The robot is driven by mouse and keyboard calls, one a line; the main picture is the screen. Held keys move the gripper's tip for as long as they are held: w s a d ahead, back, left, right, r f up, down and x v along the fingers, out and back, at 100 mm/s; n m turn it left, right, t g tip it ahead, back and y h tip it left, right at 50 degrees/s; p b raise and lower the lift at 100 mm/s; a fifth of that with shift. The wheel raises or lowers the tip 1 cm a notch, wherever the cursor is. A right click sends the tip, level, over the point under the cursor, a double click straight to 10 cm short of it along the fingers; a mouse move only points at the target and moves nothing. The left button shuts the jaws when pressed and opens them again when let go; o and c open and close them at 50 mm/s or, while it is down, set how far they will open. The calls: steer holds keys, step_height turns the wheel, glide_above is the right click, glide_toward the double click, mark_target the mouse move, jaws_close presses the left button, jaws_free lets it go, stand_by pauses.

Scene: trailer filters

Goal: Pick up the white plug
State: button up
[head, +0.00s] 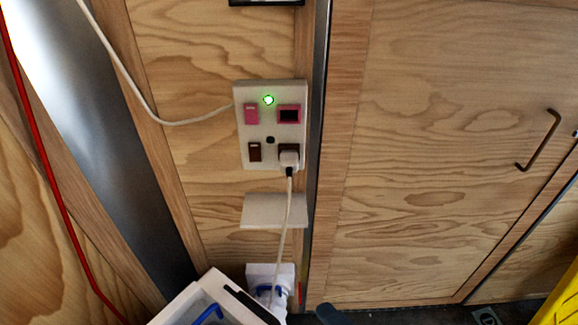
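The cord runs to a white fitting with blue parts (260,270) at the bottom, partly hidden.
The panel has a lit green light (268,100) and pink and brown switches. A red cable (47,165) hangs at left. A wooden door (440,150) with a handle stands at right. Space before the panel looks clear.

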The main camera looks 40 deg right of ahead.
steer(key=shift+o, duration=0.4)
steer(key=w+d+r+n+h+p, duration=0.1)
steer(key=w+d+r+n+h, duration=0.1)
steer(key=w+n, duration=0.5)
steer(key=w+r+h, duration=0.1)
steer(key=w, duration=0.2)
steer(key=shift+r+p, duration=0.15)
steer(key=shift+p, duration=0.2)
steer(key=n+h+p, duration=0.2)
steer(key=n+h, duration=0.3)
steer(key=n, duration=0.2)
glide_toward(289, 166)
steer(key=x, duration=0.3)
steer(key=shift+p+x, duration=0.35)
steer(key=shift+x, duration=3.45)
steer(key=shift+c, duration=0.4)
steer(key=c, duration=1.1)
